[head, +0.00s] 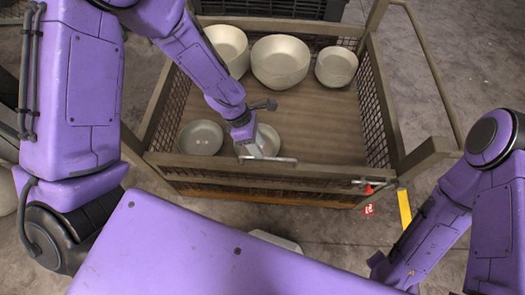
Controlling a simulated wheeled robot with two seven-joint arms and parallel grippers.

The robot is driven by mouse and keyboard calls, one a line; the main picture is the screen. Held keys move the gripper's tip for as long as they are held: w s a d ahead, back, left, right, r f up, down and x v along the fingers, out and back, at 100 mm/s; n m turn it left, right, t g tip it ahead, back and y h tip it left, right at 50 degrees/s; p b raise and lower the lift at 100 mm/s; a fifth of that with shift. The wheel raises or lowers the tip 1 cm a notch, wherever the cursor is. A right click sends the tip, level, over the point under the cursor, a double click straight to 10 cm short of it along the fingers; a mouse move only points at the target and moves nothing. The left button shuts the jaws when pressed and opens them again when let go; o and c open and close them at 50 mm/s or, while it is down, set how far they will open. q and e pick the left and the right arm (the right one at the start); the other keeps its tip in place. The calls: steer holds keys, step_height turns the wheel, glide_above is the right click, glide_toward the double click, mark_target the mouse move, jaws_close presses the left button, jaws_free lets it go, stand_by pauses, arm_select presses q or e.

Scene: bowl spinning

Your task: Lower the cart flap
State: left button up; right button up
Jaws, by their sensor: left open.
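The cart (160,98) stands in front of me, a brown frame with mesh sides. Its front flap (210,163) is on the side nearest me and looks upright, with its top rail running across the view. A small red part (369,189) shows near the right end of this rail. My left gripper (262,157) is open at the middle of the top rail, pointing down. I cannot tell whether it touches the rail. My right arm (440,220) is at the lower right, and its gripper fingers are not seen.
Inside the cart, three pale bowls, one of them large (280,62), stand at the back. Two more lie near the flap, one at the left (200,138) and one partly hidden behind my left gripper (268,140). A yellow strip (404,208) is right of the cart's front corner. Grey floor surrounds it.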

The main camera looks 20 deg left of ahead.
arm_select(q)
steer(key=x, duration=0.4)
steer(key=shift+f, duration=0.1)
jaws_close()
